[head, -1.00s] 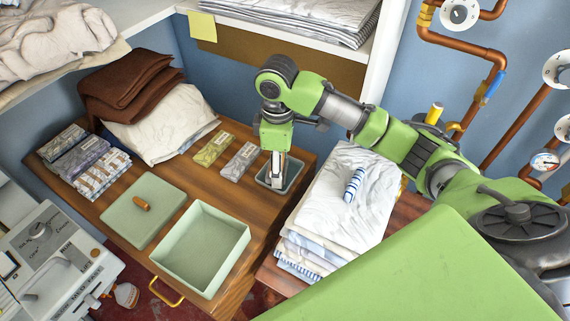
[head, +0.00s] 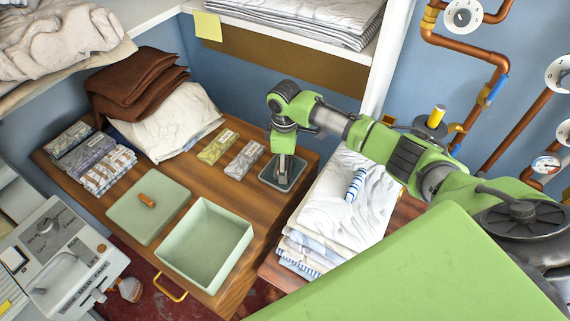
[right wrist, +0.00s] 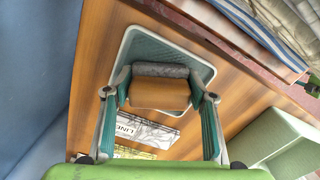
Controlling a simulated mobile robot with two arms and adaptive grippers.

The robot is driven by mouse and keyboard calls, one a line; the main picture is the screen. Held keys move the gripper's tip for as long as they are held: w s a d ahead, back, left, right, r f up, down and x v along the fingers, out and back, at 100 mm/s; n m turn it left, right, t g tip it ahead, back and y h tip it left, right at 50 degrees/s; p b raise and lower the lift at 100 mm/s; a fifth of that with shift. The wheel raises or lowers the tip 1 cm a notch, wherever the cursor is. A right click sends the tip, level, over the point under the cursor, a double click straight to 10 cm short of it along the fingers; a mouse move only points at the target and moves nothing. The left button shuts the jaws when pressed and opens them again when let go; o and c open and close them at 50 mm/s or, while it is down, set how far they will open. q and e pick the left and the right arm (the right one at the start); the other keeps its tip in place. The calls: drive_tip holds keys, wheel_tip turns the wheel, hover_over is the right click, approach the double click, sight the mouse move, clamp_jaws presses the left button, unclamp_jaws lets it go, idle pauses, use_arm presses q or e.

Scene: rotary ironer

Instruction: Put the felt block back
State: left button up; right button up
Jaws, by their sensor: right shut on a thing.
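The felt block (right wrist: 159,95) has a tan wooden body and a grey felt strip. It shows between my right gripper's fingers in the right wrist view. My right gripper (head: 283,178) points down over a small grey-green tray (head: 268,182) at the right edge of the wooden top. It is shut on the block, one finger on each side. The tray's rim (right wrist: 128,42) surrounds the block in the right wrist view; I cannot tell whether the block touches the tray floor. In the head view the gripper hides the block. My left gripper is not in view.
Two packets (head: 243,160) lie left of the tray. An open pale green box (head: 207,235) and its lid (head: 135,218) with an orange handle are nearer. Folded linen (head: 335,215) with a striped roll (head: 355,185) stands close right. Brown cloth (head: 135,90) lies at the back left.

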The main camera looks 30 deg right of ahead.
drive_tip(key=shift+f, duration=0.15)
drive_tip(key=o, duration=0.7)
wheel_tip(320, 180, up, 12)
drive_tip(key=shift+r+b, duration=0.2)
drive_tip(key=shift+b, duration=0.45)
